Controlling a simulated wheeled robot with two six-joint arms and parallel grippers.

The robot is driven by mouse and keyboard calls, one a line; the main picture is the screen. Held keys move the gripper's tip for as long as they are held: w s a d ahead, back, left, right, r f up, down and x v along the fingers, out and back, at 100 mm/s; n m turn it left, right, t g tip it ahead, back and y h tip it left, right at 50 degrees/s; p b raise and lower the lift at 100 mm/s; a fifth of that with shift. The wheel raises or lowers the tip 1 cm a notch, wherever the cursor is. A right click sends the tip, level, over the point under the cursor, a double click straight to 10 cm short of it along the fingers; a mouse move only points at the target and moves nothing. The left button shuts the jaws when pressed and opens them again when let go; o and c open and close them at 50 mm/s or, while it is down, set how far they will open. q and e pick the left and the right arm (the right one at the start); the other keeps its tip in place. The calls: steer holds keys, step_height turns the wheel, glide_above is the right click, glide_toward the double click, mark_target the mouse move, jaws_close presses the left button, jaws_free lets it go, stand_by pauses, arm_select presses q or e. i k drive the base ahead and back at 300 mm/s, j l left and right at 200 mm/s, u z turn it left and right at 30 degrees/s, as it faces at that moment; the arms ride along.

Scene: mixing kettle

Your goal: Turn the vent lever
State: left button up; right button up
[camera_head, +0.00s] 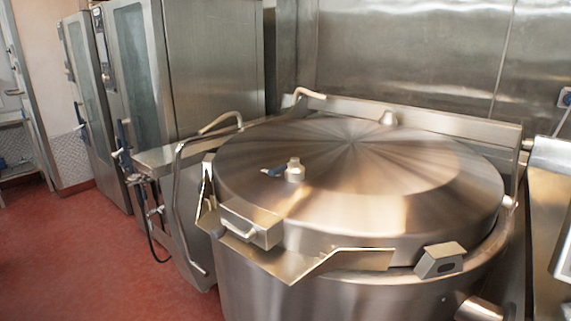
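A large steel mixing kettle (345,285) stands at centre right with its round lid (370,170) down over it. A small steel vent (294,171) rises from the lid, left of its middle. The vent lever (273,171), which looks dark blue, sticks out from the vent toward the left. Neither of my grippers shows in the head view, so I cannot tell their state.
A bracket with a handle (240,226) sits at the lid's front left edge. A bent steel rail (178,210) stands left of the kettle. Tall steel ovens (205,70) stand behind left. The red floor (60,260) at left is clear.

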mark_target(294, 162)
steer(key=i+j+z, duration=0.35)
steer(key=i+j, duration=0.35)
steer(key=j, duration=0.1)
